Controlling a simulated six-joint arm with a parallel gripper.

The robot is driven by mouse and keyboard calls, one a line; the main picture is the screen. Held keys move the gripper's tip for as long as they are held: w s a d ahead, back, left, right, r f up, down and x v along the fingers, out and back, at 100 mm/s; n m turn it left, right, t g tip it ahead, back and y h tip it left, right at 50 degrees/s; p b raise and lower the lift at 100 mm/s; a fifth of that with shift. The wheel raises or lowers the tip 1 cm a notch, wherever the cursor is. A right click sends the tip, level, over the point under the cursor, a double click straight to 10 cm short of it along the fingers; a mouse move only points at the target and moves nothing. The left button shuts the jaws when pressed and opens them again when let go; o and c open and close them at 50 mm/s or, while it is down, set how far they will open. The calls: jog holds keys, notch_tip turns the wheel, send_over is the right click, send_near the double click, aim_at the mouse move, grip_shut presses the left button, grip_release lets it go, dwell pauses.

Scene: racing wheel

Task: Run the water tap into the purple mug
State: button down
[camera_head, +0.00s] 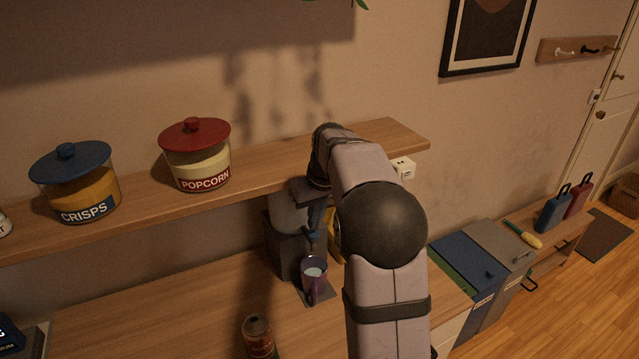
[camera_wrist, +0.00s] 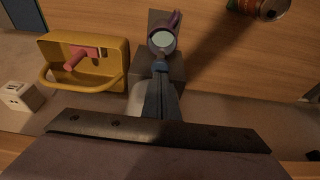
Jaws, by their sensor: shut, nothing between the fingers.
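The purple mug (camera_head: 318,291) stands upright on a grey base plate in front of the grey water dispenser (camera_head: 284,250). A pale, bluish-white surface shows inside the mug. The mug also shows at the top middle of the wrist view (camera_wrist: 172,24), its handle toward the upper right. My gripper (camera_head: 312,236) points down at the dispenser's front, just above and behind the mug. Its fingers (camera_wrist: 161,62) are together with nothing held, and their tips appear close to the mug's rim. The dispenser's tap is mostly hidden by my gripper, so I cannot tell its position or see any stream.
A yellow holder with a red piece (camera_wrist: 85,88) is beside the dispenser, mostly hidden behind my arm in the head view. A can (camera_head: 257,338) stands at the counter front. The shelf above holds a crisps jar (camera_head: 80,190) and a popcorn jar (camera_head: 197,160).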

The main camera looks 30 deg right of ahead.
jog(key=b+v, duration=0.3)
jog(key=v, duration=0.7)
jog(key=shift+r, duration=0.15)
jog(key=shift+w, duration=0.15)
jog(key=s+f+m, duration=0.2)
jog(key=s+f, duration=0.1)
jog(key=f, duration=0.5)
jog(key=s+f+m, duration=0.2)
jog(key=f, duration=0.6)
jog(key=s+a+f+n+g, duration=0.1)
jog(key=s+a+f+n, duration=0.1)
jog(key=s+a, duration=0.5)
jog(key=s+a+f+n+g, duration=0.2)
jog(key=s+a+f, duration=0.3)
jog(key=s, duration=0.8)
jog(key=shift+s+a+f, duration=0.35)
jog(key=shift+a, duration=1.1)
